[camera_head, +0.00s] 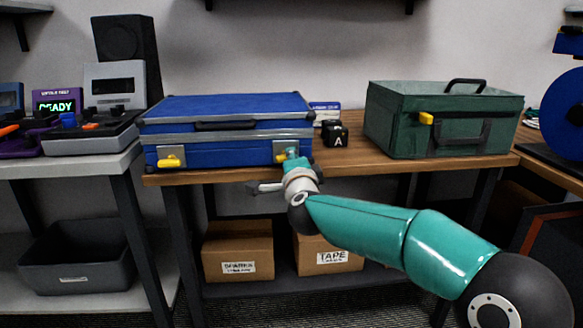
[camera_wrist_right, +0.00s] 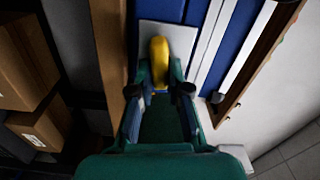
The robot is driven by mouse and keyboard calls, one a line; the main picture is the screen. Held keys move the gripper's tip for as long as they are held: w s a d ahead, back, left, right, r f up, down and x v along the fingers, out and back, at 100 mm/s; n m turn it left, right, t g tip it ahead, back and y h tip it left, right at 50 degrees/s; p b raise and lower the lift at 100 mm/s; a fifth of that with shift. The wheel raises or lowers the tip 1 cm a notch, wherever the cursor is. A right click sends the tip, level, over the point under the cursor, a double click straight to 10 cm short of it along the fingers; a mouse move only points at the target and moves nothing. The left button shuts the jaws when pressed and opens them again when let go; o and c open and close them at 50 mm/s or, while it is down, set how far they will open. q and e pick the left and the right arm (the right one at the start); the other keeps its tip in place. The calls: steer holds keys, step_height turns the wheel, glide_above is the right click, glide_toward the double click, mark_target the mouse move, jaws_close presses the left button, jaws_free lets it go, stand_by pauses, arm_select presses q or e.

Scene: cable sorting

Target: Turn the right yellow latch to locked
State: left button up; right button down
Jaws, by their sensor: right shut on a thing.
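A blue case (camera_head: 228,120) with grey trim lies closed on the wooden table. Its right yellow latch (camera_head: 281,157) is mostly hidden in the head view behind my right gripper (camera_head: 292,160). In the right wrist view, the yellow latch (camera_wrist_right: 160,62) stands out from a pale plate (camera_wrist_right: 182,38) on the case front, its long side running along the gripper's axis. My right gripper (camera_wrist_right: 160,92) is shut on the near end of this latch. The left yellow latch (camera_head: 171,161) sits at the case's left front, lying roughly sideways. My left gripper is not in view.
A black cube marked A (camera_head: 335,133) stands right of the case. A green box (camera_head: 440,120) with a yellow latch (camera_head: 426,118) stands farther right. Cardboard boxes (camera_head: 238,252) are on the shelf below. The table's front edge (camera_head: 350,168) runs close under the gripper.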

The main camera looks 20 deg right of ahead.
steer(key=shift+d+f+m+b, duration=0.15)
steer(key=shift+f+m+b, duration=0.3)
steer(key=shift+m, duration=0.45)
steer(key=c, duration=1.1)
jaws_free()
steer(key=shift+r, duration=0.15)
steer(key=shift+s, duration=0.1)
steer(key=v, duration=1.2)
steer(key=shift+d, duration=0.1)
